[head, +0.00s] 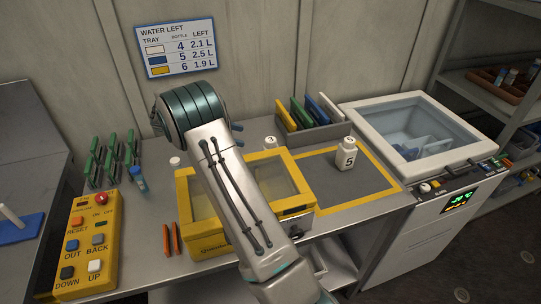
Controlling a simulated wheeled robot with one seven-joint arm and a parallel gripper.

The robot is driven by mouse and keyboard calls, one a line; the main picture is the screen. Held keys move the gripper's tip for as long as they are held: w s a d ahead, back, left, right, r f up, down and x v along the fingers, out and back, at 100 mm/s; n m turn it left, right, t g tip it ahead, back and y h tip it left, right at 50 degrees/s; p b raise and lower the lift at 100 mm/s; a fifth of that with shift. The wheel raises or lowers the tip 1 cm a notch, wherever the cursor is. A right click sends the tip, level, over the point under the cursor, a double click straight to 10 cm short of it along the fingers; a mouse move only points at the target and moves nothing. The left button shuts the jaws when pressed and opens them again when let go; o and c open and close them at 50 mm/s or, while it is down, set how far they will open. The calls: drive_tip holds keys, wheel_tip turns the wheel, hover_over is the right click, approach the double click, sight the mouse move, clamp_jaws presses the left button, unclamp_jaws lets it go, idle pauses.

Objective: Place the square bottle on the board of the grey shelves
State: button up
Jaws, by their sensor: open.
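A white, square-shouldered bottle marked 5 (346,157) stands upright on the grey, yellow-bordered area of the bench. A white top marked 3 (270,142) shows behind the yellow box, its body mostly hidden. Grey shelves (475,95) stand at the far right, partly cut off by the frame, with things on their boards. My arm reaches up across the yellow box. The rest of the gripper is hidden. It is left of the marked 5 bottle, not touching it.
A yellow box with a clear lid (295,172) lies under my arm. A rack of coloured plates (310,130) stands behind the bottle. A white chest with a clear lid (400,125) is between bench and shelves. A yellow button panel (88,240) is at left.

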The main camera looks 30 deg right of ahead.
sight(276, 143)
drive_tip(key=p+x, duration=0.1)
drive_tip(key=x, duration=0.5)
drive_tip(key=p+x, duration=0.2)
drive_tip(key=x, duration=0.5)
drive_tip(key=shift+w+d+f+p, duration=0.1)
drive_tip(key=shift+d+f+p, duration=0.05)
drive_tip(key=shift+d+p, duration=0.2)
drive_tip(key=shift+d+f, duration=0.15)
drive_tip(key=c, duration=0.9)
